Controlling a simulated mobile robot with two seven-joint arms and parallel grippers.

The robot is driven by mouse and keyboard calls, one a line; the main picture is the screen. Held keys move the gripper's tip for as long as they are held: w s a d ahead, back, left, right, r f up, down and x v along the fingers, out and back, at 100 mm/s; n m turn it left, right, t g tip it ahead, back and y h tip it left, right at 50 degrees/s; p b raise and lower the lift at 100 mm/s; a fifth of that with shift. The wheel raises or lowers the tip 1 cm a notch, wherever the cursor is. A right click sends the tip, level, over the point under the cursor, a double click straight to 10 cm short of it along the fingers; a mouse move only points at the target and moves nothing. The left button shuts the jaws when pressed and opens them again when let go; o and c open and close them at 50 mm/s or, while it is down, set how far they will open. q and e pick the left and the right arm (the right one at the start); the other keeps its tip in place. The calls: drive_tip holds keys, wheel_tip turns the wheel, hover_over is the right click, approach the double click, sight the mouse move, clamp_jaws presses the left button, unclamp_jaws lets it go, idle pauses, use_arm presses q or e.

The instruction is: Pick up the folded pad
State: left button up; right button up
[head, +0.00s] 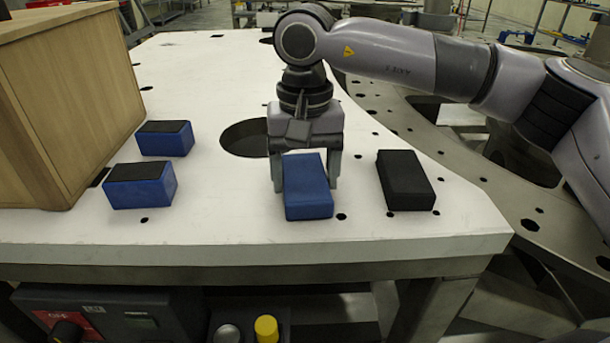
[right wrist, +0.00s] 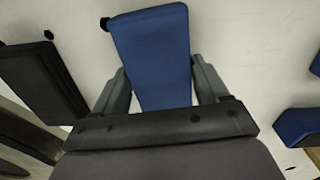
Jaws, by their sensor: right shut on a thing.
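A blue folded pad (head: 307,190) is between the two fingers of my right gripper (head: 305,186), near the front edge of the white table. The gripper points down and is shut on the pad's long sides. In the right wrist view the blue pad (right wrist: 153,50) lies between both fingers (right wrist: 161,82), with its far end sticking out beyond them. The pad is at or very near the table top; I cannot tell if there is a gap under it. My left gripper is not in view.
A black pad (head: 405,180) lies just right of the gripper. Two blue blocks with black tops (head: 140,193) (head: 165,144) lie at the left, beside a wooden box (head: 65,100). The white table (head: 230,225) has dark holes and is clear between them.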

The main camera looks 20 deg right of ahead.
sight(305, 174)
use_arm(q)
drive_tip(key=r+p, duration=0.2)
drive_tip(key=p, duration=0.1)
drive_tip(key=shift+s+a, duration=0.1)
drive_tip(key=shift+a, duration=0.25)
use_arm(e)
wheel_tip(305, 174, up, 20)
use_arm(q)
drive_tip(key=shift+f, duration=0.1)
use_arm(e)
drive_tip(key=shift+f, duration=0.1)
